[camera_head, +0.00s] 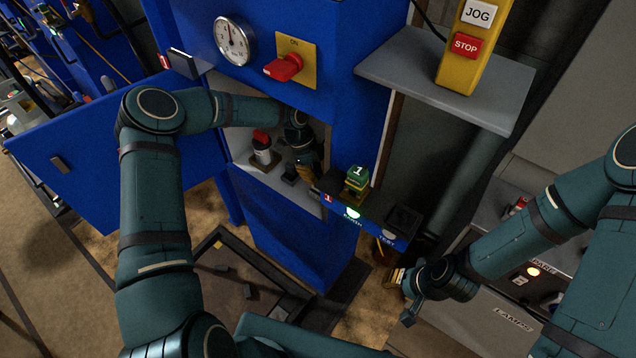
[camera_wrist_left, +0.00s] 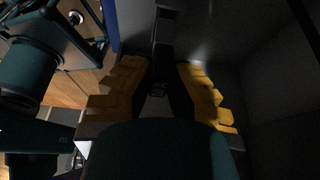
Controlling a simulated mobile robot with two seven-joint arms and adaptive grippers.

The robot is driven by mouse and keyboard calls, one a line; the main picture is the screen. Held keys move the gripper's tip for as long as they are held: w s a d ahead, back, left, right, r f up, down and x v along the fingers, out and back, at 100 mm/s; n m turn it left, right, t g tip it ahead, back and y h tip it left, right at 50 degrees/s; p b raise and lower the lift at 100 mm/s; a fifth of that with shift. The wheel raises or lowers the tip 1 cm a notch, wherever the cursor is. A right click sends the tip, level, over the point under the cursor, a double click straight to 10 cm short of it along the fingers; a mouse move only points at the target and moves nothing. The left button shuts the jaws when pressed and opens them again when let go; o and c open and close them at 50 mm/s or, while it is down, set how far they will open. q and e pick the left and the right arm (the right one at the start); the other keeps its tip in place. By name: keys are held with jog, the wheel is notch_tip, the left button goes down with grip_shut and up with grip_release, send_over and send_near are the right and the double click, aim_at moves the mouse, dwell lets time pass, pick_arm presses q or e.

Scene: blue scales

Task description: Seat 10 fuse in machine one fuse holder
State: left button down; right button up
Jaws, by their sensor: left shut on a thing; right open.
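My left gripper (camera_head: 306,172) is inside the open grey compartment (camera_head: 243,118) of the blue machine. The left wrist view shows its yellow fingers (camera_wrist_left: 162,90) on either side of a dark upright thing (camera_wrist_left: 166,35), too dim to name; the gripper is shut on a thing. A red-capped white cylinder (camera_head: 262,152) on a dark base stands in the compartment, left of this gripper. Whether it is the fuse or part of the holder, I cannot tell. My right gripper (camera_head: 403,294) is open and empty, low in front of the grey cabinet.
A blue ledge (camera_head: 372,228) beside the compartment bears a yellow block with a green top marked 1 (camera_head: 356,180) and a dark block (camera_head: 403,219). The blue door (camera_head: 90,165) hangs open at left. A grey shelf (camera_head: 440,85) juts out above right, with a yellow JOG/STOP box (camera_head: 463,70).

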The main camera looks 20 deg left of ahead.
pick_arm(q)
jog(key=shift+w+d, duration=0.1)
jog(key=shift+d, duration=0.1)
jog(key=shift+f, duration=0.25)
jog(key=shift+f+b, duration=0.45)
jog(key=shift+f, duration=1.1)
jog(key=c, duration=1.1)
grip_release()
jog(key=shift+r, duration=0.1)
jog(key=v, duration=0.3)
jog(key=shift+r+p, duration=0.1)
jog(key=shift+p, duration=0.25)
jog(key=w+a, duration=0.1)
jog(key=a, duration=0.2)
jog(key=w+a, duration=0.1)
jog(key=a, duration=0.3)
jog(key=w+a, duration=0.2)
jog(key=a, duration=0.2)
jog(key=shift+a, duration=0.15)
